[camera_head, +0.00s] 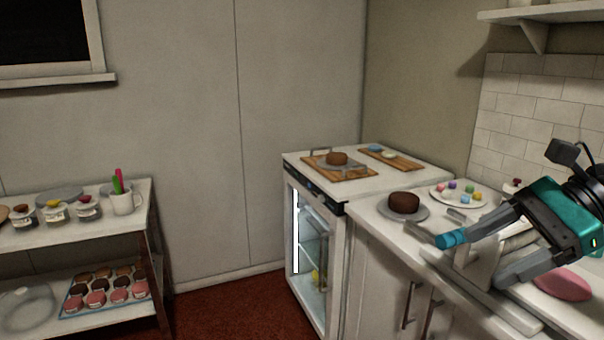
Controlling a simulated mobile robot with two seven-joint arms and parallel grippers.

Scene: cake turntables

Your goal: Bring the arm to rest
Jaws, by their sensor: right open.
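My right gripper (474,260) reaches in from the right edge, over the white counter (375,220). A brown round cake (404,201) sits on a grey turntable (418,215) just beyond the teal fingertip. Another brown cake (337,157) sits on a plate on a wooden board on the glass-door fridge. My left gripper is out of view.
A white plate (437,197) with several coloured pieces stands behind the gripper. A pink oval item (563,283) lies below it. The fridge (322,240) adjoins the counter. A shelf (140,197) with jars, a mug and a tray of treats stands left. Open floor lies between.

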